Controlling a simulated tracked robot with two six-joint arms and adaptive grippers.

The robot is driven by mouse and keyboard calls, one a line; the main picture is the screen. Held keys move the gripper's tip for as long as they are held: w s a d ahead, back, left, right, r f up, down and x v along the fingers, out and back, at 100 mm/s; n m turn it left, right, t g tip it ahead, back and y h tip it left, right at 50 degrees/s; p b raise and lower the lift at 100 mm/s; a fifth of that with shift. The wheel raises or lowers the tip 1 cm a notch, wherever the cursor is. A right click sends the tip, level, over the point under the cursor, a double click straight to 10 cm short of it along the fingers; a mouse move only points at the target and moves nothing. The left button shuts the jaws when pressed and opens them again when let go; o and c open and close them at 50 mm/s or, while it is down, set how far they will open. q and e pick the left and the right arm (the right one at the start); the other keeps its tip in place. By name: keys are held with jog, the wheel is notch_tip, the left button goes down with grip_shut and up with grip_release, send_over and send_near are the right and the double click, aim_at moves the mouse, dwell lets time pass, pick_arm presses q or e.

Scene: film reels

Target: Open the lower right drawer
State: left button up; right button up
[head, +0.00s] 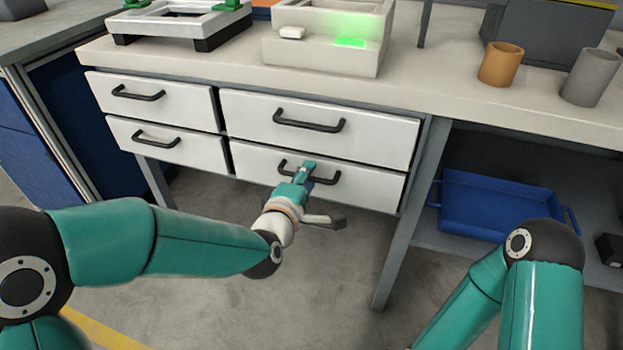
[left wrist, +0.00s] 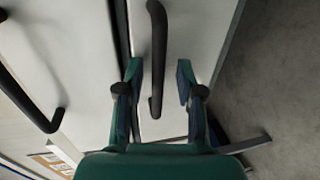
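The lower right drawer (head: 375,188) has a white front and a dark bar handle (head: 328,181). It looks closed, level with the drawer above. My left gripper (head: 308,172) is at this handle and covers part of it in the head view. In the left wrist view its two fingers (left wrist: 158,80) are apart, one on each side of the dark handle (left wrist: 157,50), with visible gaps between fingers and bar. My right arm shows at the lower right of the head view, but its gripper is out of view.
The upper right drawer (head: 385,136) and two left drawers (head: 190,103) look closed. A table leg (head: 400,255) stands right of the drawers. A blue tray (head: 490,205) lies on the shelf. Cups and a lit box (head: 325,60) stand on the worktop.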

pick_arm(q)
jog(key=shift+w, duration=0.15)
jog(key=shift+c, duration=0.2)
grip_shut()
jog(key=shift+f, duration=0.1)
